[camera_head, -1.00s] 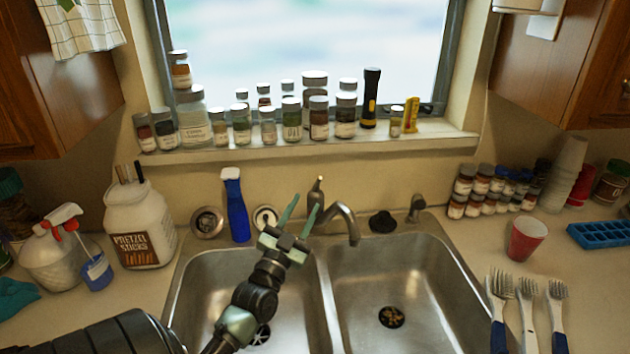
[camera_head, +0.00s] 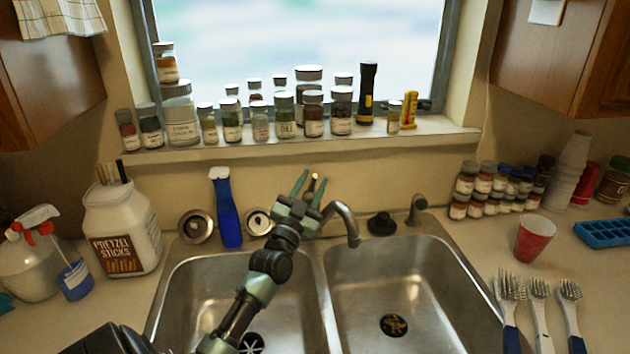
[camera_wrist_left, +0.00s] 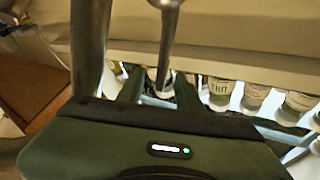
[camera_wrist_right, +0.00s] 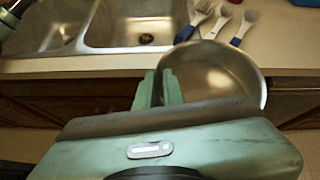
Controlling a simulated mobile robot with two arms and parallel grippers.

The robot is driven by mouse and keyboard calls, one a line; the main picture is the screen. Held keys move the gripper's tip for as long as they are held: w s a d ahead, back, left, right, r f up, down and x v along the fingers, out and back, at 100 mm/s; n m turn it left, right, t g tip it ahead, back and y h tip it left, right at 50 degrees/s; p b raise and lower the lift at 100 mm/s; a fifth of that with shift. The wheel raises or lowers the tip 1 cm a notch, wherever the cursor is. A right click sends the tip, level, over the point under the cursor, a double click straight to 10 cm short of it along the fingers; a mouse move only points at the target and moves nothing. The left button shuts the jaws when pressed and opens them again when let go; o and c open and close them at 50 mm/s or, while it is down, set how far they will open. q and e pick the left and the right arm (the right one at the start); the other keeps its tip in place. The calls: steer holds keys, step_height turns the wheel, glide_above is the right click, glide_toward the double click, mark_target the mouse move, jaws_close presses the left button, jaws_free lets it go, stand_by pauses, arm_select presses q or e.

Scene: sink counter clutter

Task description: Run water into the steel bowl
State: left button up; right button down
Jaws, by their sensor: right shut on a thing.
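The faucet's upright lever (camera_head: 313,183) stands behind the sink divider, and its curved spout (camera_head: 345,222) reaches over the right basin. No water shows at the spout. My left gripper (camera_head: 312,178) is open at the lever, which appears between its fingers. In the left wrist view the lever (camera_wrist_left: 168,40) also rises between the fingers, with the spout (camera_wrist_left: 90,45) to the left; whether they touch is unclear. The steel bowl (camera_wrist_right: 222,75) shows only in the right wrist view, in front of the counter edge. My right gripper (camera_wrist_right: 158,88) is shut on its left rim.
The right basin (camera_head: 385,280) and the left basin (camera_head: 195,295) look empty. Several brushes (camera_head: 540,300) and a red cup (camera_head: 534,238) lie right of the sink. Jars (camera_head: 283,118) line the windowsill.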

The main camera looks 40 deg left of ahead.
arm_select(q)
steer(key=shift+x, duration=0.95)
steer(key=shift+c, duration=0.4)
jaws_close()
stand_by(0.4)
